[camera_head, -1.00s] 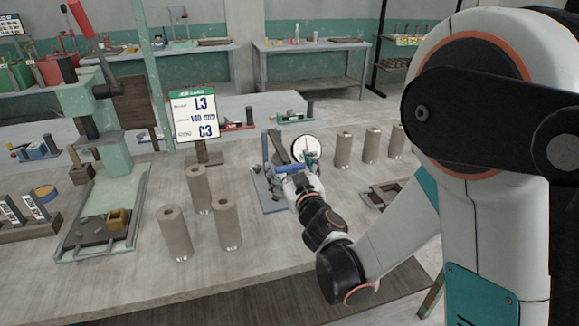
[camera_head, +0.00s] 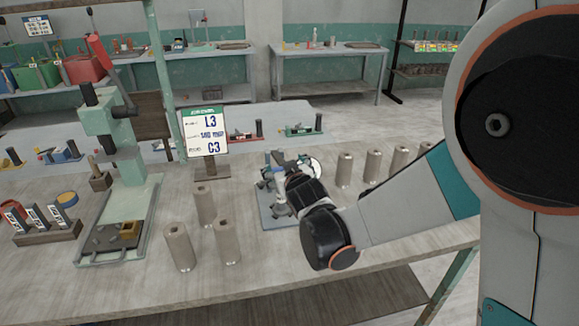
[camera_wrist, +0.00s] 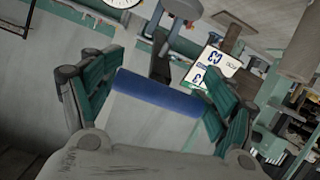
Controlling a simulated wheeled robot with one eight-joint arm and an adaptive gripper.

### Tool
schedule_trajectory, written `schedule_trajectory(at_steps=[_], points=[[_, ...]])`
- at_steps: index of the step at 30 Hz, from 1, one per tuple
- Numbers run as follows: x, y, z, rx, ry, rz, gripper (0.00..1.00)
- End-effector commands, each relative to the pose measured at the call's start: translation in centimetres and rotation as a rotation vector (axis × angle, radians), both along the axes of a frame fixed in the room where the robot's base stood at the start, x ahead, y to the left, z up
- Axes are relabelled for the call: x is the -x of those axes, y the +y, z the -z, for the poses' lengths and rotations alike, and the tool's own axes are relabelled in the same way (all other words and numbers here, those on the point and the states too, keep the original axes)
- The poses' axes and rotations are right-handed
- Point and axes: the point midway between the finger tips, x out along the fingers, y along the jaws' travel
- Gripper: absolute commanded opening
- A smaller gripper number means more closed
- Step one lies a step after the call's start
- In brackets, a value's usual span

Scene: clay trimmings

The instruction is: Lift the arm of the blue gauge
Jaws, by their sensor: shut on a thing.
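The gauge stands on a grey-blue base plate (camera_head: 272,221) on the bench, with its round white dial (camera_head: 316,166) partly hidden by my gripper. My gripper (camera_head: 283,165) is over the gauge in the head view, and its fingers are hard to make out there. In the wrist view, the blue bar of the gauge's arm (camera_wrist: 158,92) lies across between the teal finger pads of my gripper (camera_wrist: 162,84), which is shut on it. Part of the dial (camera_wrist: 122,2) shows at the top edge of the wrist view.
Several brown clay cylinders stand left (camera_head: 180,247) and right (camera_head: 344,169) of the gauge. A sign (camera_head: 205,132) reading L3 and C3 stands behind. A green press (camera_head: 120,150) and a rack (camera_head: 48,232) are at the left. Other gauges (camera_head: 303,128) sit on a bench behind.

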Motion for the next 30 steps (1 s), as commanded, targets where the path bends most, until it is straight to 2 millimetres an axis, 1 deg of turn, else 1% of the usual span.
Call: schedule_trajectory(at_steps=[1,11,18,25,30], points=[[-0.2,-0.3,-1.6,0.008,0.034,0.006,0.34],[-2.6,0.5,-6.0,0.074,0.266,0.002,0.34],[-5.5,1.4,-9.3,0.132,0.467,0.002,0.35],[-8.6,2.2,-11.4,0.183,0.647,0.003,0.35],[-10.3,2.7,-12.2,0.204,0.722,0.003,0.35]])
